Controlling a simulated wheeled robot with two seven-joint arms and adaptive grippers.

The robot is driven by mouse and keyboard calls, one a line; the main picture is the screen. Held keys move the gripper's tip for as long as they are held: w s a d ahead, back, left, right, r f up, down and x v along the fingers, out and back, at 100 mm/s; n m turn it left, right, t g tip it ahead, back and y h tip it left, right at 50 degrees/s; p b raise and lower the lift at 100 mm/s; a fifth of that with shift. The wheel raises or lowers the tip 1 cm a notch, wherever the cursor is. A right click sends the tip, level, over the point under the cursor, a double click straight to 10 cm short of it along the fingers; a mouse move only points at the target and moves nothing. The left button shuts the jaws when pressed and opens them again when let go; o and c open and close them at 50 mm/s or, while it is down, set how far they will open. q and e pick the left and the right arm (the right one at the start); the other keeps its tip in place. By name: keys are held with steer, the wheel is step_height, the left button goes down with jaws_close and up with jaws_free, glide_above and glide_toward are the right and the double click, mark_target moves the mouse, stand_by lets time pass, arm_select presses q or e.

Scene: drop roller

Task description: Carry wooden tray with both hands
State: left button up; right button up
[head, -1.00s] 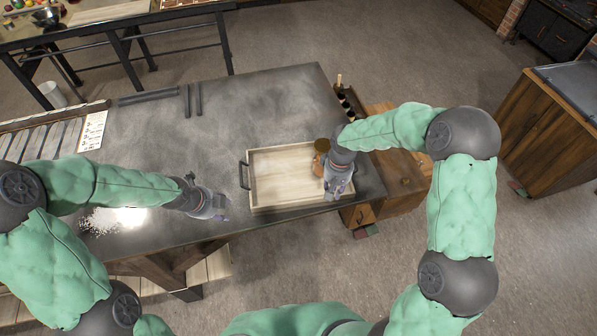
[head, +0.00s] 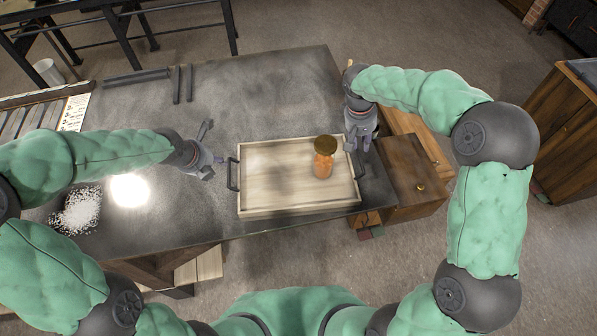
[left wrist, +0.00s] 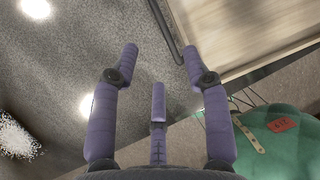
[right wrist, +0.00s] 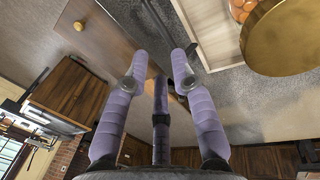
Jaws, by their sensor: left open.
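The wooden tray (head: 275,207) lies flat near the table's front edge, with a dark handle at each end. A jar of orange contents (head: 323,163) with a brown-gold lid stands upright in its right part. My left gripper (head: 212,150) is open and empty, just left of the left handle (head: 233,174). In the left wrist view that handle (left wrist: 166,32) lies beyond the spread fingertips. My right gripper (head: 357,146) is open at the tray's right end. In the right wrist view the right handle (right wrist: 158,22) shows just beyond the fingertips, not visibly clasped.
The dark table (head: 250,90) is clear behind the tray. White grains (head: 78,212) lie at the left. Dark bars (head: 182,84) lie at the back. A wooden cabinet (head: 410,170) stands against the table's right side, under my right arm.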

arm_select(q)
steer(key=shift+x, duration=5.95)
arm_select(e)
steer(key=shift+w+d+f, duration=0.15)
steer(key=shift+d+f, duration=0.25)
steer(key=shift+f, duration=1.5)
steer(key=shift+w+d+f, duration=0.1)
steer(key=shift+d+f, duration=0.3)
steer(key=shift+f, duration=1.5)
steer(key=shift+w+d+f, duration=0.15)
steer(key=shift+d+f, duration=0.25)
steer(key=shift+f, duration=1.5)
arm_select(q)
steer(key=shift+w, duration=0.15)
steer(key=c, duration=0.7)
arm_select(e)
jaws_close()
arm_select(q)
jaws_close()
steer(key=shift+r, duration=0.1)
